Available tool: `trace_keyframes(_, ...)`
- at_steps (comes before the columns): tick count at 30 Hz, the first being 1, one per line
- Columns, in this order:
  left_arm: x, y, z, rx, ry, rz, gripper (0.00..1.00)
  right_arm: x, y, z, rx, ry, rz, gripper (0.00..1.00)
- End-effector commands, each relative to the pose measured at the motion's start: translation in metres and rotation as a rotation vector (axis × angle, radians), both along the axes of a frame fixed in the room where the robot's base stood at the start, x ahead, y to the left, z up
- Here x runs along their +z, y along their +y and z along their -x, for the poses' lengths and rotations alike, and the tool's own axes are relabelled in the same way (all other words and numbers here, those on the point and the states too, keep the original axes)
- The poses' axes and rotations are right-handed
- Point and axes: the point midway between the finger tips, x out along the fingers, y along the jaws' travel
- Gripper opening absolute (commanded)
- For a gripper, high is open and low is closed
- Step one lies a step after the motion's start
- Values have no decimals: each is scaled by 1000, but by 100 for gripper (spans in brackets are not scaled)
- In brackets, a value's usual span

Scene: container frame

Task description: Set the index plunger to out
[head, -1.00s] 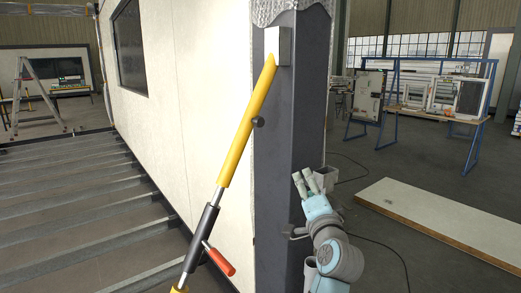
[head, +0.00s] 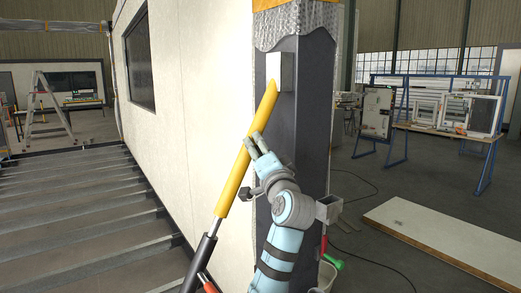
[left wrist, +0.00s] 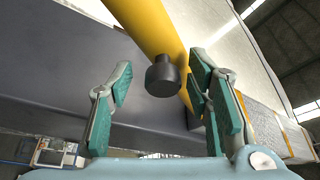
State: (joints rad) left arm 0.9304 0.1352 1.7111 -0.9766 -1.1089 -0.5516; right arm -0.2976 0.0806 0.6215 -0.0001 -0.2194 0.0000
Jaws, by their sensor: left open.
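The index plunger shows in the left wrist view as a dark round knob (left wrist: 163,76) sticking out from a yellow tube (left wrist: 150,28). In the head view the yellow tube (head: 240,172) slants along the dark post, and my left gripper hides the knob. My left gripper (head: 255,143) is at the tube, with its fingers pointing up and left. In the left wrist view my left gripper (left wrist: 162,64) is open, with one finger on each side of the knob. Gaps show on both sides, so neither finger seems to touch it. My right gripper is out of view.
A dark post (head: 312,110) stands right behind the tube. A black sleeve (head: 203,255) and a red handle (head: 208,285) are lower on the brace. A pale panel (head: 440,232) lies at right. A blue rack (head: 405,120) stands farther back.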

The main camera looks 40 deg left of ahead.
Motion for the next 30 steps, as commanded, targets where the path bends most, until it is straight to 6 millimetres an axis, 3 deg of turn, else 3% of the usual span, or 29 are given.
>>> trace_keyframes(5, 0, 2, 1, 3, 0, -1, 45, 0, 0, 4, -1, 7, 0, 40)
trace_keyframes(14, 0, 1, 1, 1, 0, 0, 1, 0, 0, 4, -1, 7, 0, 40)
trace_keyframes(20, 0, 0, 0, -1, 0, -1, 0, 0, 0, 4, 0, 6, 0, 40)
trace_keyframes(30, 0, -19, 5, -3, 1, 0, 0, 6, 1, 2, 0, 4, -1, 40)
